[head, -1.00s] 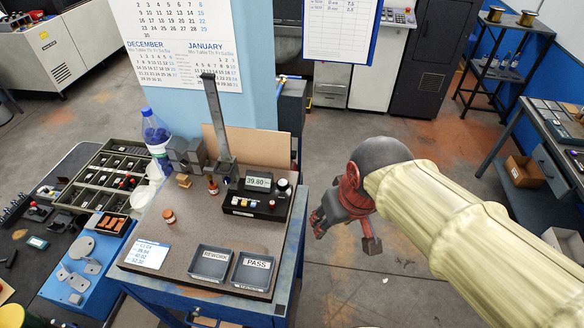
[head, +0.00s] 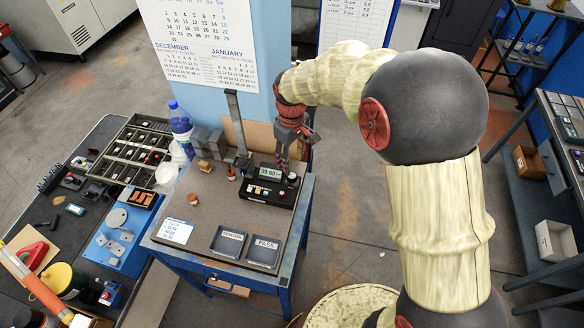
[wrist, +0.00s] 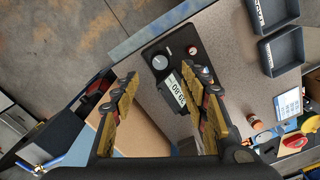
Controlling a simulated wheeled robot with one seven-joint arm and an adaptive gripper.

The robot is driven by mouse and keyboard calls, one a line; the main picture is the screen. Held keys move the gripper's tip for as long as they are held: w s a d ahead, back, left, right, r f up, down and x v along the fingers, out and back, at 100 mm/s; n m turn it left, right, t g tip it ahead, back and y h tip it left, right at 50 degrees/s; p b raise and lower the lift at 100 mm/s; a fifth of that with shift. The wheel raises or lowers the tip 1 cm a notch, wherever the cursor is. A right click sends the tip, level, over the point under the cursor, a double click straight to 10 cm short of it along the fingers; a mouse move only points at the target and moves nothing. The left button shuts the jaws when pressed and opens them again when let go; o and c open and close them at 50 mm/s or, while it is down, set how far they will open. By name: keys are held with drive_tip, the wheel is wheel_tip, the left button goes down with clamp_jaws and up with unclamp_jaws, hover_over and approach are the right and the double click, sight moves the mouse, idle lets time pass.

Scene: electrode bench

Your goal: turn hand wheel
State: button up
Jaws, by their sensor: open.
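A black instrument box (head: 266,192) with a lit display reading 39.80 (head: 270,172) stands on the bench. A round grey knob (head: 292,179) sits at its right end; it also shows in the wrist view (wrist: 160,62), and I cannot tell whether it is the hand wheel. A tall grey upright (head: 236,122) stands behind the box. My gripper (head: 283,158) is above the back of the box, pointing down, open and empty. In the wrist view the display lies between my spread fingers (wrist: 164,78), with the knob just beyond the fingertips.
Two grey trays, REWORK (head: 228,241) and PASS (head: 264,251), are at the bench front. A small orange-brown pot (head: 194,199) and a white card (head: 175,230) lie to the left. A bottle (head: 181,122) stands behind. Open floor (head: 352,215) is to the right.

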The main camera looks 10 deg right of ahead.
sight(292, 176)
wheel_tip(292, 176, down, 8)
drive_tip(key=shift+r+p, duration=0.25)
drive_tip(key=shift+p, duration=0.15)
drive_tip(key=c, duration=1.1)
clamp_jaws()
